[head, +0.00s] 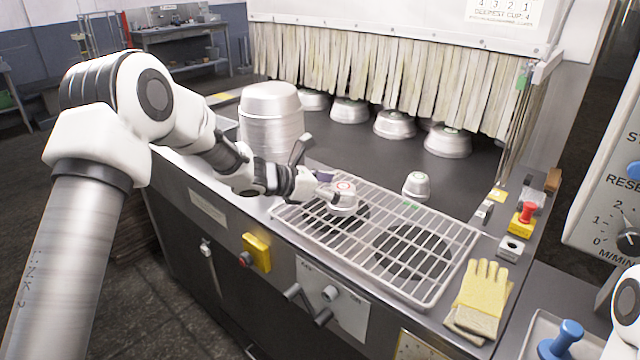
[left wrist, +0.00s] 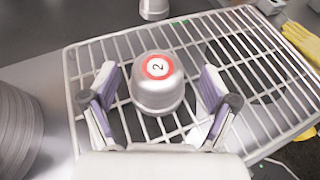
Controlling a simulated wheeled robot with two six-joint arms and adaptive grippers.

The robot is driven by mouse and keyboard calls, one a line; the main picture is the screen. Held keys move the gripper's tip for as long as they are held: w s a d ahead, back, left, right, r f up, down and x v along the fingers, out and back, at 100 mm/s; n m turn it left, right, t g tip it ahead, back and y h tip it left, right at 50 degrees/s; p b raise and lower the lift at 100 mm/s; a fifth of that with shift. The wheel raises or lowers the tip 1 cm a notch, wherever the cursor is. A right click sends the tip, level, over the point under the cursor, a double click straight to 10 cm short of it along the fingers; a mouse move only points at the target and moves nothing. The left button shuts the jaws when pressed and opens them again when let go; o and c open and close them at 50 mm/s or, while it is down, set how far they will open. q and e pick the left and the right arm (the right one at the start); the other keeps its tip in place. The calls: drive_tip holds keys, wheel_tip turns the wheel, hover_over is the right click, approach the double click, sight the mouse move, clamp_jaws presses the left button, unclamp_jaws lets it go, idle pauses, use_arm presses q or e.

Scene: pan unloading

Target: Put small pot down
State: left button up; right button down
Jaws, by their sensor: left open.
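A small metal pot (head: 343,199) stands upside down on the wire rack (head: 452,247), toward the rack's left part. It has a red ring label with a 2 on its base, clear in the left wrist view (left wrist: 158,92). My left gripper (head: 322,184) is at the pot. In the left wrist view my left gripper (left wrist: 158,98) is open, one finger on each side of the pot, with gaps between the fingers and the pot. Another small pot (head: 417,185) stands upside down just behind the rack. My right gripper is not in view.
A stack of larger pots (head: 270,118) stands at the left, close to my left arm. More upturned pots (head: 394,124) sit under the strip curtain (head: 390,75). Yellow gloves (head: 484,290) lie right of the rack. The rack's right half is clear.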

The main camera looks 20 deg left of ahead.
use_arm(q)
drive_tip(key=b+v, duration=0.1)
drive_tip(key=v, duration=1)
drive_tip(key=shift+s+r, duration=0.2)
drive_tip(key=shift+s, duration=0.05)
